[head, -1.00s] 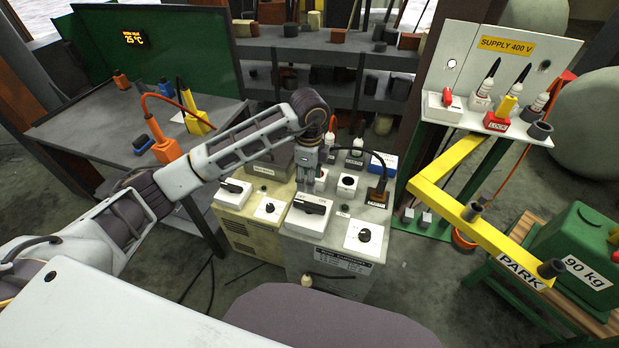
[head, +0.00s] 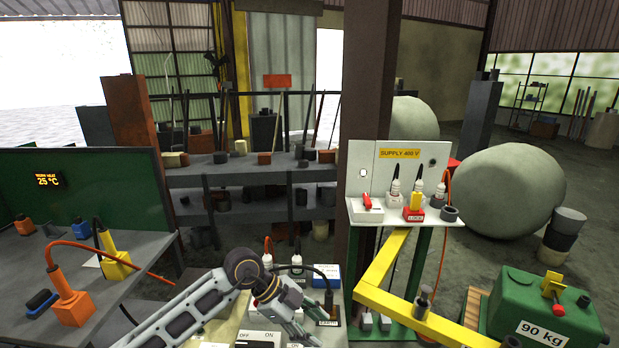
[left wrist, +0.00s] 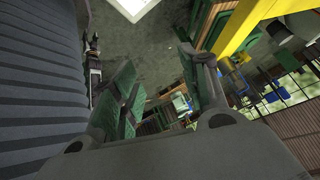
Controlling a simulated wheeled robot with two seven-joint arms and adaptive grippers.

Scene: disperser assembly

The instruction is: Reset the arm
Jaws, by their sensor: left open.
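My left arm comes in from the bottom left of the head view and reaches its dark wrist joint (head: 245,268) over the control cabinets. The hand beyond this joint slopes down to the right, and its tip is hard to make out against the cabinets. In the left wrist view my left gripper (left wrist: 165,100) is open, with its two green-padded fingers apart and nothing between them. My right gripper is in neither view.
Below the arm are cabinet tops with a white OFF/ON switch (head: 262,338). A workbench (head: 110,298) is on the left. The supply panel (head: 400,165), yellow beam (head: 385,315) and green 90 kg block (head: 530,310) are on the right. Shelves (head: 260,200) stand behind.

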